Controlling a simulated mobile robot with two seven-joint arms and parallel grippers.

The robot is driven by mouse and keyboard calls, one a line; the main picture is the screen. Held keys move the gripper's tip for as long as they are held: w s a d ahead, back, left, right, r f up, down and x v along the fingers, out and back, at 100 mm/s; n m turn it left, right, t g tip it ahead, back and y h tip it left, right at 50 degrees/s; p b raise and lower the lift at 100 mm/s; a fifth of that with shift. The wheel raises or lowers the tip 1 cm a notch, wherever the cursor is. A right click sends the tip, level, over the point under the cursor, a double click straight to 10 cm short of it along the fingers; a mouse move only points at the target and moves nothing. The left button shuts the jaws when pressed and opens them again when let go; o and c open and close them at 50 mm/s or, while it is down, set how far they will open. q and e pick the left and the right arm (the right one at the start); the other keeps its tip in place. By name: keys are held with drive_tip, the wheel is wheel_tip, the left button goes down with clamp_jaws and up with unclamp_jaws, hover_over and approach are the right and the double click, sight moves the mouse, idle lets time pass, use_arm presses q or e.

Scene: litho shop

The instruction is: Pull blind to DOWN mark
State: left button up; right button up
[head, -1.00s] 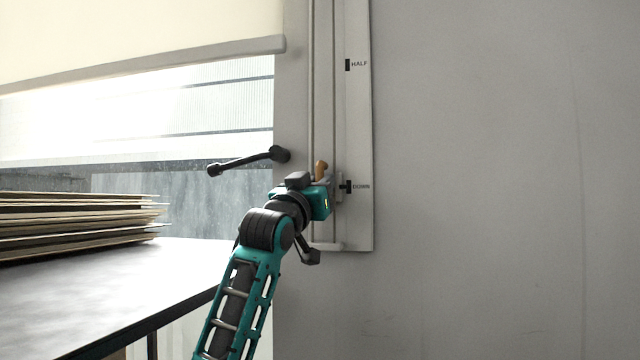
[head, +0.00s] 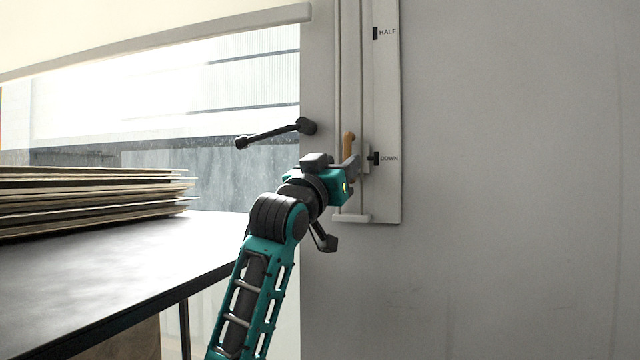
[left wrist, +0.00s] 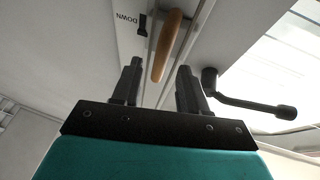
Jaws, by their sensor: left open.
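The blind's wooden handle (head: 349,142) stands upright on the rail at the right of the window, on a pale slider (head: 366,158) level with the black DOWN mark (head: 376,158). The blind (head: 120,22) hangs over the upper window, with its bottom bar (head: 160,42) well above the table. My left gripper (head: 352,168) is open just below and beside the handle. In the left wrist view, the handle (left wrist: 168,45) shows between and beyond the spread fingers (left wrist: 160,78), with no visible contact. My right gripper is out of view.
A dark window crank (head: 272,133) sticks out left of the rail, close above my left gripper. A table (head: 120,270) with a stack of boards (head: 90,200) stands at the left. The HALF mark (head: 376,33) is higher on the strip. The wall at right is bare.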

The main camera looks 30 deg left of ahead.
use_arm(q)
drive_tip(key=v, duration=0.8)
drive_tip(key=shift+s, duration=0.3)
drive_tip(key=shift+f, duration=0.15)
